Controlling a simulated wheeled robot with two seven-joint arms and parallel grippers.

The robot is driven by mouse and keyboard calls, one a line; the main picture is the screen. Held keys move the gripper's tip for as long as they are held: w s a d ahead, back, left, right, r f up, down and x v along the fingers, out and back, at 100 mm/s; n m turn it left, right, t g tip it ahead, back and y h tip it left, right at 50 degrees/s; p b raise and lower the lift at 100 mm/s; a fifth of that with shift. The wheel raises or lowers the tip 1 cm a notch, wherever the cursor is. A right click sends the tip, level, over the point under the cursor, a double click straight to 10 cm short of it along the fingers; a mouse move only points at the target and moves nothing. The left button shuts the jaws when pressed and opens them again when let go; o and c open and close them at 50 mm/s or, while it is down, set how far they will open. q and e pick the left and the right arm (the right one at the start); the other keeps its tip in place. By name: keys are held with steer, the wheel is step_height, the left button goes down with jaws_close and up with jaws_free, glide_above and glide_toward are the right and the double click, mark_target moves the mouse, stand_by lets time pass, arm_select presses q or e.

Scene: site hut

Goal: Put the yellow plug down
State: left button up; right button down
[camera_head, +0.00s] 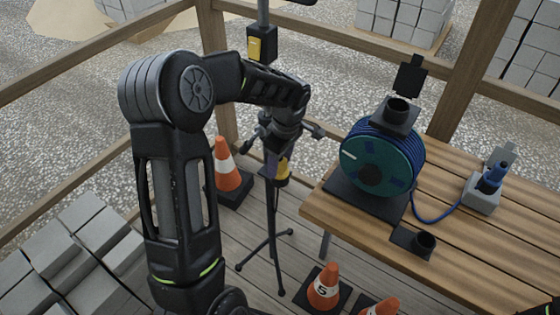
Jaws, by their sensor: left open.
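A small yellow piece (284,168), which looks like the yellow plug, shows just below my left gripper (277,158), in front of the tripod. The gripper points down with its jaws open, and its fingers partly hide the piece. I cannot tell whether they touch it. A black round holder (425,243) stands on the wooden table (345,222) near its front edge. Another black holder (398,112) is on top of the cable reel (372,166). My right gripper does not show.
A blue plug (493,176) sits in a grey socket box (481,196), its blue cable leading to the reel. A tripod (277,245) stands left of the table. Orange cones (226,165) (324,288) stand on the floor. Grey blocks (75,240) lie at lower left.

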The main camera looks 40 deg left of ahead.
arm_select(q)
steer(key=shift+r, duration=0.15)
steer(key=shift+r+p, duration=0.2)
steer(key=shift+p, duration=0.2)
step_height(320, 180, up, 12)
steer(key=d+p, duration=0.1)
steer(key=p, duration=0.5)
steer(key=shift+d, duration=0.2)
steer(key=shift+f, duration=0.1)
stand_by(0.7)
